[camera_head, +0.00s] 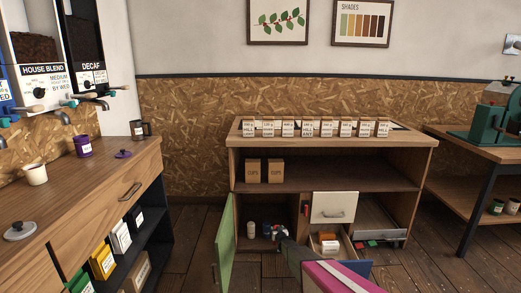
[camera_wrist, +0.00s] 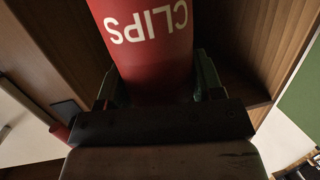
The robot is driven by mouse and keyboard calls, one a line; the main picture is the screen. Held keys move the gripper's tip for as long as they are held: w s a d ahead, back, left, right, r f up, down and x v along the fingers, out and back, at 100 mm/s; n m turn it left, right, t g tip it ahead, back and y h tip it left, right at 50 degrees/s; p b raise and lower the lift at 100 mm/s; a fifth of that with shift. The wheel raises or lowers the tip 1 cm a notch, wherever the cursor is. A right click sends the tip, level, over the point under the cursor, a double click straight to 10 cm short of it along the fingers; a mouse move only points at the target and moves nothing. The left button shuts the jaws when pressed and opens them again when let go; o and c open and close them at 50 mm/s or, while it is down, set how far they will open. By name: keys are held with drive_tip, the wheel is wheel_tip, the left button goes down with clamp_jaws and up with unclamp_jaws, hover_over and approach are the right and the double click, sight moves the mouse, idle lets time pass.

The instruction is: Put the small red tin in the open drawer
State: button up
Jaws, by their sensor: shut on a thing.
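A red tin (camera_wrist: 150,45) with white letters reading CLIPS fills the top of the wrist view. My gripper (camera_wrist: 155,95) is shut on it, one finger on each side. In the head view my gripper (camera_head: 277,231) is inside the low left compartment of the cabinet, behind the open green door (camera_head: 225,235). The tin cannot be made out there. An open drawer (camera_head: 345,246) with orange and white things in it is right of my gripper, partly hidden by my arm. A white drawer front (camera_head: 334,207) is above it.
A white tin (camera_head: 251,229) stands left of my gripper in the compartment. A small red thing (camera_head: 306,209) is near the divider. Several labelled boxes (camera_head: 305,130) line the cabinet top.

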drive_tip(key=s+d+r+m+h, duration=0.1)
drive_tip(key=d+r, duration=0.2)
drive_tip(key=r, duration=1.8)
drive_tip(key=s+d+r+m+h, duration=0.1)
drive_tip(key=d+r, duration=0.1)
drive_tip(key=r, duration=1.9)
drive_tip(key=s+d+r, duration=0.1)
drive_tip(key=s+r, duration=0.5)
drive_tip(key=r, duration=0.4)
drive_tip(key=s+d+r, duration=0.1)
drive_tip(key=s+r, duration=0.5)
drive_tip(key=r, duration=0.4)
drive_tip(key=s+d+r, duration=0.1)
drive_tip(key=s+r, duration=0.5)
drive_tip(key=r, duration=0.5)
drive_tip(key=shift+s+d+h, duration=0.2)
drive_tip(key=shift+d+h, duration=0.1)
drive_tip(key=shift+h, duration=0.1)
